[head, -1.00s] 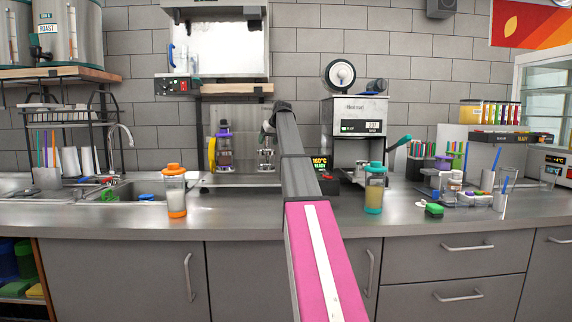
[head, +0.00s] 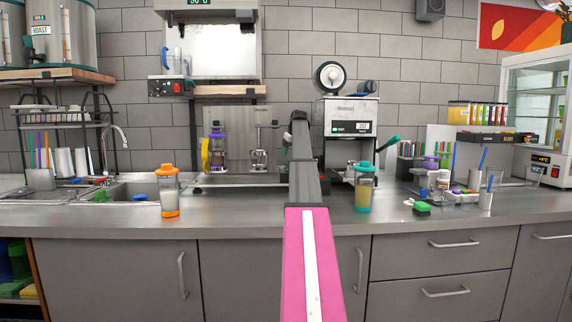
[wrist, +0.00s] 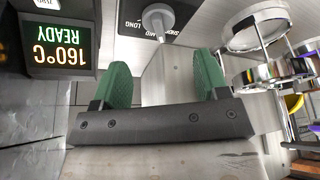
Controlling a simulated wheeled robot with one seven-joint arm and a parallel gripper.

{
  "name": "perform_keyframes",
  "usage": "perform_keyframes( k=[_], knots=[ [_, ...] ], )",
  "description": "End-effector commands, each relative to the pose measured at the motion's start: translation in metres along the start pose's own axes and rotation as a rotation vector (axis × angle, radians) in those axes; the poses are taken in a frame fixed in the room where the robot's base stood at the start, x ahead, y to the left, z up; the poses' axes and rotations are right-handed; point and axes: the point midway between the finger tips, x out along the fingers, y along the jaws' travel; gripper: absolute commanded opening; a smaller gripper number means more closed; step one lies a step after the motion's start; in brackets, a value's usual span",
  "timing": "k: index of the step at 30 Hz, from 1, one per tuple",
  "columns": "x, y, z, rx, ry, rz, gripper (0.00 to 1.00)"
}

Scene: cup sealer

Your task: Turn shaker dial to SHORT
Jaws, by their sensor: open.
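The shaker dial (wrist: 158,20) is a pale round knob at the top of the wrist view. It sits on a dark panel (wrist: 183,8) with upside-down lettering, of which LONG is legible; the rest is partly covered. I cannot tell which setting the dial points to. My gripper (wrist: 162,66) is open, with two green fingers spread apart. The dial shows beyond the gap between the fingertips, and nothing is held. In the head view my arm hides the dial, and the fingers cannot be made out.
A lit display (wrist: 60,45) reading 160°C READY is left of the fingers in the wrist view. A metal frame (wrist: 255,35) stands to the right. On the counter are an orange-lidded shaker (head: 169,192) and a teal-lidded one (head: 363,190). The counter between them is partly covered by my arm.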

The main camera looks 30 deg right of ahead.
Motion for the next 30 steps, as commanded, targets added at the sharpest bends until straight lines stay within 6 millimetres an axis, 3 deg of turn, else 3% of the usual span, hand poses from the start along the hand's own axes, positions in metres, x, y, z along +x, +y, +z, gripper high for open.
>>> perform_keyframes(
  k=[3, 10, 15, 24, 29, 30],
  knots=[
    [0.023, 0.000, 0.000, 0.000, 0.000, 0.000, 0.68],
    [0.055, -0.001, -0.001, 0.000, 0.001, 0.000, 0.68],
    [0.066, -0.001, -0.001, 0.000, 0.001, 0.000, 0.68],
    [0.067, -0.001, -0.001, 0.000, 0.001, 0.000, 0.68],
    [0.067, -0.001, -0.001, 0.000, 0.001, 0.000, 0.20],
    [0.067, -0.001, -0.001, 0.000, 0.001, 0.000, 0.20]
  ],
)
